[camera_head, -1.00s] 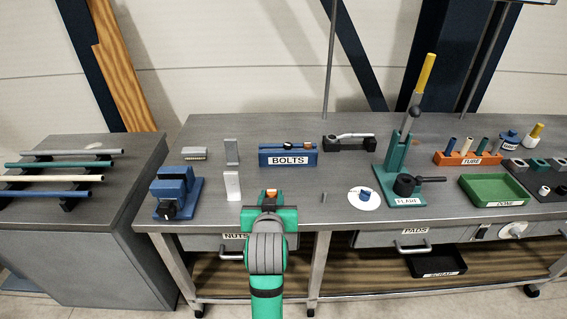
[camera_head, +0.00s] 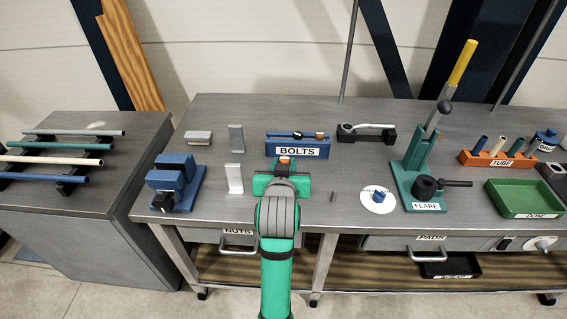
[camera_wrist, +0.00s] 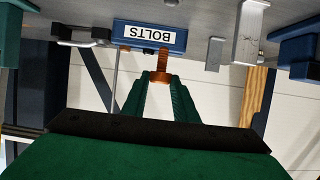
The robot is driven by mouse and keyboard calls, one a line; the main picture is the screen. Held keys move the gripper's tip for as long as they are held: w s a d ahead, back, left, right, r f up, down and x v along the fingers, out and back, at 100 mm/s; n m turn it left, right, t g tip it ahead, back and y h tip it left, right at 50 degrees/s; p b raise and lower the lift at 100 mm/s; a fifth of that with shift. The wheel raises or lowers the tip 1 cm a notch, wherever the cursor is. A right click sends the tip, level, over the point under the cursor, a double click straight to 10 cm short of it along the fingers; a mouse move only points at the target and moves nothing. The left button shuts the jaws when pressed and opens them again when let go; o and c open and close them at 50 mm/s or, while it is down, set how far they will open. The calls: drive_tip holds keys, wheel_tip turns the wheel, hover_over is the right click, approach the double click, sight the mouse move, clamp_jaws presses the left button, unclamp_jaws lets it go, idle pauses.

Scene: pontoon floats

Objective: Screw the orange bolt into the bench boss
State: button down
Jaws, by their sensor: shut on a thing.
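The orange bolt (camera_wrist: 161,72) is between the fingertips of my gripper (camera_wrist: 160,82) in the wrist view, which sees the bench upside down. My gripper is shut on it. In the head view only a bit of the bolt's orange (camera_head: 284,158) shows above my gripper (camera_head: 284,168), which is in front of the blue BOLTS rack (camera_head: 275,151). A small grey upright stub (camera_head: 333,197) on the bench, right of my gripper, may be the boss; I cannot tell for sure. The bolt appears clear of the stub.
A white round pad (camera_head: 378,201) and the green FLARE press (camera_head: 418,181) stand to the right. The bench top around the stub is clear.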

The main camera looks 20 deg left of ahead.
drive_tip(key=shift+f, duration=2.85)
drive_tip(key=shift+f, duration=2.55)
drive_tip(key=c, duration=1.3)
unclamp_jaws()
drive_tip(key=shift+c, duration=0.2)
drive_tip(key=shift+s, duration=0.1)
drive_tip(key=v, duration=1)
drive_tip(key=shift+s+r, duration=0.15)
drive_tip(key=shift+s, duration=0.2)
